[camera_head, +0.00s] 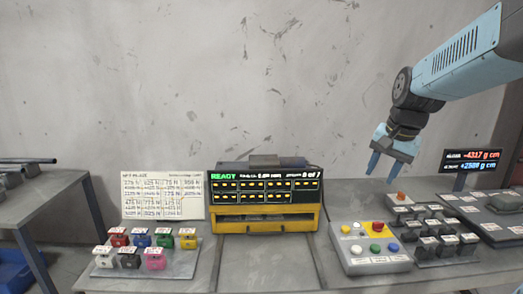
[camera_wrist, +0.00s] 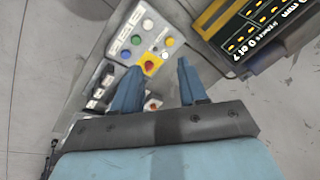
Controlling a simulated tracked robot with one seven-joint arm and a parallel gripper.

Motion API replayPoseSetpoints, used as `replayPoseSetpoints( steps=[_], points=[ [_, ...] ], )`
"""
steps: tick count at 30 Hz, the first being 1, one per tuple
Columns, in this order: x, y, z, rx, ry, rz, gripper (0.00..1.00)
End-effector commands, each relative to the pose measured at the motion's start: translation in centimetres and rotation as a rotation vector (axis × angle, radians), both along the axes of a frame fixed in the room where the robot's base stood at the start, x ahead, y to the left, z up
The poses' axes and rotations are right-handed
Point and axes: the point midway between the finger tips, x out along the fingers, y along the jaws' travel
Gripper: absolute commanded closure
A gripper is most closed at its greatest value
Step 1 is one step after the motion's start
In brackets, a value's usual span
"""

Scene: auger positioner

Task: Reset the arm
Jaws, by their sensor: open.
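My gripper (camera_head: 384,163) hangs from my blue arm at the right in the head view, fingers pointing down and left. It is in the air above the right part of the bench, over the button box and the small blocks. In the wrist view my gripper (camera_wrist: 158,82) has its two blue fingers spread apart with nothing held between them. The button box (camera_wrist: 125,48) with its red button on a yellow square shows beyond the fingertips. The gripper is apart from everything on the bench.
A yellow and black machine (camera_head: 265,224) with a READY display stands mid-bench. Coloured blocks on a tray (camera_head: 180,262) are at left, the button box (camera_head: 352,267) and dark blocks (camera_head: 440,238) at right. A display (camera_head: 471,160) stands at far right. The wall (camera_head: 180,80) behind is bare.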

Motion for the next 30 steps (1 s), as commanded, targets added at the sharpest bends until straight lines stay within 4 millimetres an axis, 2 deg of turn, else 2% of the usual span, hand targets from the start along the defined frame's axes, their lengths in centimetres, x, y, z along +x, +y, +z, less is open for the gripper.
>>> replayPoseSetpoints(
  steps=[1, 8, 16, 22, 30],
  points=[
    [-1.3, 0.6, 0.5, -0.013, -0.023, 0.042, 0.57],
    [-6.8, 3.0, 1.6, -0.105, -0.106, 0.251, 0.57],
    [-12.7, 5.0, 1.4, -0.235, -0.189, 0.471, 0.57],
    [-14.9, 5.7, 0.9, -0.299, -0.218, 0.558, 0.57],
    [-15.3, 5.8, 0.8, -0.311, -0.222, 0.576, 0.57]
  ],
)
